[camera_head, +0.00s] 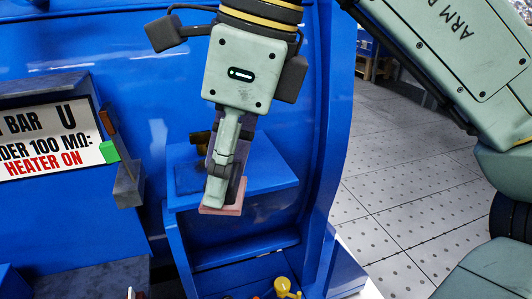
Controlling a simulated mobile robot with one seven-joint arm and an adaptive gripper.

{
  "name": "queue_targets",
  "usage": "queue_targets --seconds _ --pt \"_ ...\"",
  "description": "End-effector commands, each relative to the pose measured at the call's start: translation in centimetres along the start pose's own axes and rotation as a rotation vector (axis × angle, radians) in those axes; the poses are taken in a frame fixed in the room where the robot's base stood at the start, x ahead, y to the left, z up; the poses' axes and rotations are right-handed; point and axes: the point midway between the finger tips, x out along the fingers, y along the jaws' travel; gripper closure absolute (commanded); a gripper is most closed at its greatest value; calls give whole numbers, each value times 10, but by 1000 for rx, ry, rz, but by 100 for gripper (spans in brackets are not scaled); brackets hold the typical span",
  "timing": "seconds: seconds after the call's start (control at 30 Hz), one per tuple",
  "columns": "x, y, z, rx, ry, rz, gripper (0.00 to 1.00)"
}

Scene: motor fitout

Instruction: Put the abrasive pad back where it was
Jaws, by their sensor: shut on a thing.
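The abrasive pad (232,210) is a flat, reddish-pink piece, seen at the middle of the head view. My gripper (219,198) points down and is shut on it, with the fingers hiding much of its top. The pad is at the front edge of a small blue shelf (268,172) inside the blue motor housing. I cannot tell whether the pad touches the shelf or hangs just in front of it. A dark flat patch (188,180) lies on the shelf to the left of my fingers.
At left are a grey block (128,185), a green piece (109,151) and a white sign (45,140). A yellow knob (283,285) is below the shelf. The housing's right wall (325,150) stands close by; tiled floor lies beyond.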

Motion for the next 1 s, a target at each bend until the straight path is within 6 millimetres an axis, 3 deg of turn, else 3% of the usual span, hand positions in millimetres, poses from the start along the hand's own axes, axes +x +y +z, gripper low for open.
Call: queue_targets --seconds 0.3,0.5,0.67,0.9,1.0 --pt "-2 -84 -20 3 -3 3 91" --pt "1 -121 -30 2 -3 1 91" --pt "6 -130 -34 1 0 1 91" --pt "34 -129 -42 0 -1 0 91" --pt "37 -129 -43 0 -1 -1 91"
